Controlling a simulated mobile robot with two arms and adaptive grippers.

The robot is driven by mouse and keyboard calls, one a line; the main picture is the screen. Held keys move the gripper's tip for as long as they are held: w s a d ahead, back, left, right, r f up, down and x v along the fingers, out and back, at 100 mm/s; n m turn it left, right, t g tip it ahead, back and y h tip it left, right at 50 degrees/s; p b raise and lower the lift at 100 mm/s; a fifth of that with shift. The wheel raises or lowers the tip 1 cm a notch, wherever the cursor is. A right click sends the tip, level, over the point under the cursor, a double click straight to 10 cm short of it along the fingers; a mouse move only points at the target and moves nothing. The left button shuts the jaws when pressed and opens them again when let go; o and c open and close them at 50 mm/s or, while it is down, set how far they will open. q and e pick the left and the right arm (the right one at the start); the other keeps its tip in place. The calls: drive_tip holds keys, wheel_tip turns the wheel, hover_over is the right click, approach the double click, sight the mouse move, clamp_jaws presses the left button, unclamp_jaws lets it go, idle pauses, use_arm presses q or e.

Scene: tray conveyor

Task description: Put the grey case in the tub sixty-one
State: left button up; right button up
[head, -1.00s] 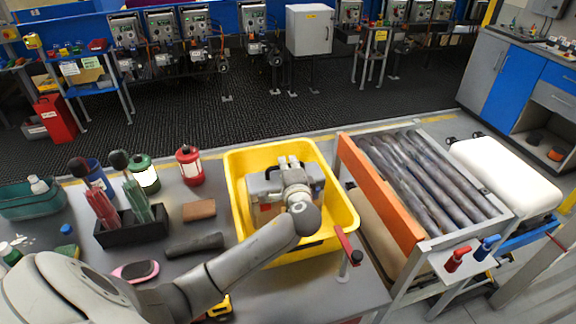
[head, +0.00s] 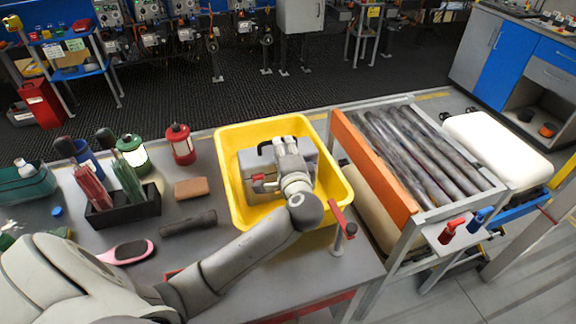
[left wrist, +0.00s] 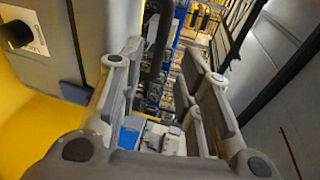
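The grey case (head: 248,165) with a black handle and a red latch is inside the yellow tub (head: 228,137) on the grey table. The tub's number is not readable. My left gripper (head: 285,143) is over the case inside the tub. In the left wrist view, the left gripper's fingers (left wrist: 160,85) stand apart with a gap between them. A grey surface with a white label, likely the case (left wrist: 60,45), is left of the fingers, with the yellow tub wall (left wrist: 30,125) below it. My right gripper is not in view.
Left of the tub are a brown block (head: 191,188), a dark cylinder (head: 188,223), a red lantern (head: 181,145), a green lantern (head: 133,154) and a black bin (head: 125,213). A rack of dark rollers (head: 420,155) with an orange side stands close right. A red-handled clamp (head: 341,222) is at the tub's front right.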

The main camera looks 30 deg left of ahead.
use_arm(q)
drive_tip(key=b+v, duration=0.1)
drive_tip(key=v, duration=0.5)
drive_tip(key=shift+s+d, duration=0.1)
drive_tip(key=shift+d, duration=0.05)
idle(0.3)
